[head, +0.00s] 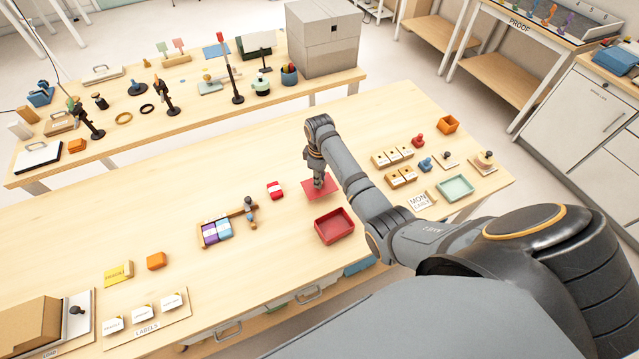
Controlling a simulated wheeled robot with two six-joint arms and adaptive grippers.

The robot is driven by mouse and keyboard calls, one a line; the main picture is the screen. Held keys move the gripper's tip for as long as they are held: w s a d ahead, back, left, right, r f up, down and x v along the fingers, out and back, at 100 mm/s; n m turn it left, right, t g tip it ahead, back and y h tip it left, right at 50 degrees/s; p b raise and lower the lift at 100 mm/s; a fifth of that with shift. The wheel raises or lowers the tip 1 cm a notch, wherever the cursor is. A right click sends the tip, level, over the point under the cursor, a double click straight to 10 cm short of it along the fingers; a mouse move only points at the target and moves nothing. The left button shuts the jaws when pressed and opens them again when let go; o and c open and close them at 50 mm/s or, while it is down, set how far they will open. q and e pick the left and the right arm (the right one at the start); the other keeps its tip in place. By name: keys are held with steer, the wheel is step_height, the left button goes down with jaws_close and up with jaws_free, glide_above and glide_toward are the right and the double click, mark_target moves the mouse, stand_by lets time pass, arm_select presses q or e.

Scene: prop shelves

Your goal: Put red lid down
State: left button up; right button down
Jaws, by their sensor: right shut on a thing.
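The red lid (328,193) is a flat square plate just behind the open red box (334,238). My right gripper (319,184) points down over the lid and is shut on it, around its middle, where the fingers hide part of it. The lid looks level. I cannot tell whether it touches the tabletop or is held slightly above it. The red box stands open on the near table (270,262), apart from the lid in the picture. My left gripper is not in view.
A red and white block (275,190) lies left of the lid. A wooden rack (224,228) with coloured blocks is further left. A green tray (455,188), small card holders (392,157) and stamps stand to the right. Bare tabletop lies behind the lid.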

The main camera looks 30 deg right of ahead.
steer(key=shift+w+f, duration=0.15)
steer(key=shift+f, duration=0.05)
step_height(320, 180, down, 3)
steer(key=shift+d+f, duration=0.1)
steer(key=c, duration=1.2)
jaws_free()
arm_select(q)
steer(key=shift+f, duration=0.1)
arm_select(e)
steer(key=shift+r, duration=0.2)
arm_select(q)
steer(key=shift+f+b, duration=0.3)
steer(key=shift+b, duration=0.15)
arm_select(e)
step_height(320, 180, up, 12)
steer(key=shift+f, duration=0.1)
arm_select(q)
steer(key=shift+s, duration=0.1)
arm_select(e)
steer(key=shift+f, duration=0.1)
